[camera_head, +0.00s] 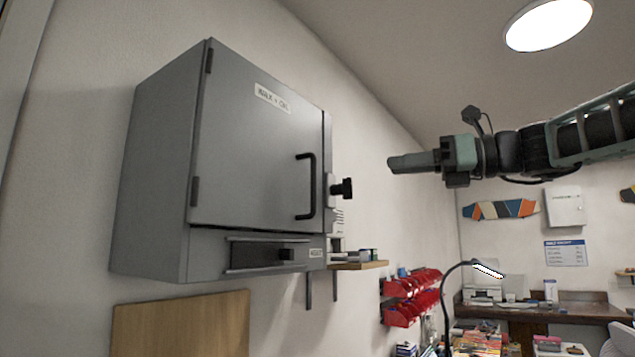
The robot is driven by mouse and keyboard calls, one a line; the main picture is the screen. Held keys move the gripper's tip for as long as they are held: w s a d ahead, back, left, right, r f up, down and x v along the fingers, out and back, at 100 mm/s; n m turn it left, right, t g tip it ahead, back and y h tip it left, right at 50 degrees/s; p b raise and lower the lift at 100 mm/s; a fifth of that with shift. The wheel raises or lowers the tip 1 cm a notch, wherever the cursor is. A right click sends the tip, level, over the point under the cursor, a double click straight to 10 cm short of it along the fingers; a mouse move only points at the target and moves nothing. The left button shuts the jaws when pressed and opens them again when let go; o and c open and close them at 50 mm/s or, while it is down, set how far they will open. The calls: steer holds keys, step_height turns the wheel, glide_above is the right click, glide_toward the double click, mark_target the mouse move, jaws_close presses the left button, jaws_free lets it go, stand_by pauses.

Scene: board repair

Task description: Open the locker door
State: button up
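A grey metal locker (150,190) is fixed to the wall at the left. Its door (245,150) looks shut, with a label near the top, hinges on the left edge and a black bar handle (313,187) near the right edge. A black knob (343,188) sticks out at the locker's right side. My gripper (392,164) reaches in from the right and points left toward the locker. It is apart from the handle, to its right and slightly higher in the picture. It is seen side-on, so its opening cannot be made out.
A slot panel with a black slider (286,254) is below the door. A small wooden shelf (358,265) with items sits right of the locker. Red bins (412,297), a desk lamp (488,270) and a cluttered bench (545,310) are lower right. Open air lies between gripper and handle.

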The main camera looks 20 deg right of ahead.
steer(key=p, duration=0.6)
glide_above(313, 208)
steer(key=shift+w+d, duration=0.15)
steer(key=shift+w, duration=0.15)
steer(key=shift+c, duration=0.4)
jaws_close()
